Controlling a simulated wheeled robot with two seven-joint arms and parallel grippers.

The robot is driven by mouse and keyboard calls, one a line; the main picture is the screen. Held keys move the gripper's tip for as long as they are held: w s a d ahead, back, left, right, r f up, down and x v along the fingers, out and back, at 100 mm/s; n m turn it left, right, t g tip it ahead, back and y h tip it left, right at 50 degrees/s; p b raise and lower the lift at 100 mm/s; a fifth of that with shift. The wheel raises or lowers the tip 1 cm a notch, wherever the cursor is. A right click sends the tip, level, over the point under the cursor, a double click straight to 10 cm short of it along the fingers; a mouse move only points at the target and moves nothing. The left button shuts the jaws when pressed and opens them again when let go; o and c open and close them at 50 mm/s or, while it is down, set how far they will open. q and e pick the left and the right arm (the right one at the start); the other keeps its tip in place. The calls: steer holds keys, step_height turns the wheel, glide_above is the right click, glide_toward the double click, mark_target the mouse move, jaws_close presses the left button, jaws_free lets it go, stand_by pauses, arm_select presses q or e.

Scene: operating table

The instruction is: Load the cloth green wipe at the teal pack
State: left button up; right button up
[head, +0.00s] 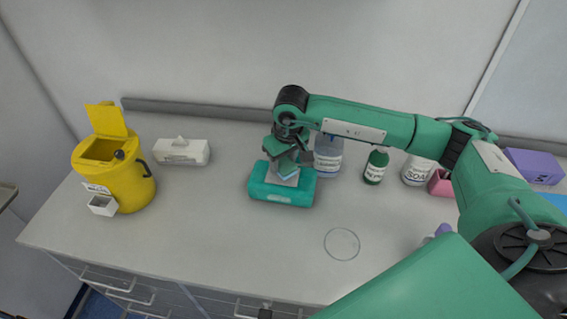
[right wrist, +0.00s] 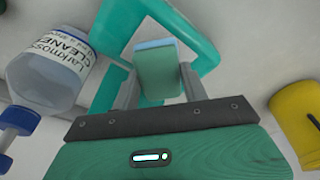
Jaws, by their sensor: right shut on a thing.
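The teal pack (head: 268,194) stands on the counter near the middle of the head view, and its teal rim also shows in the right wrist view (right wrist: 203,42). My right gripper (head: 286,172) points down over the pack's top. In the right wrist view my right gripper (right wrist: 160,85) is shut on the green wipe (right wrist: 157,75), a small green block with a pale blue edge, held between both fingers. The wipe is over or in the pack's opening; I cannot tell whether it touches the pack. My left gripper is not in view.
A cleaner bottle (head: 328,158) stands close right of the pack, then a green bottle (head: 376,166) and a white soap bottle (head: 417,170). A white tissue box (head: 182,152) and a yellow bin (head: 128,186) stand left. The front counter is mostly clear around a thin circle (head: 342,244).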

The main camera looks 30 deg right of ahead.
mark_target(282, 161)
steer(key=shift+r+p, duration=0.55)
steer(key=shift+r, duration=1.85)
steer(key=shift+f, duration=0.1)
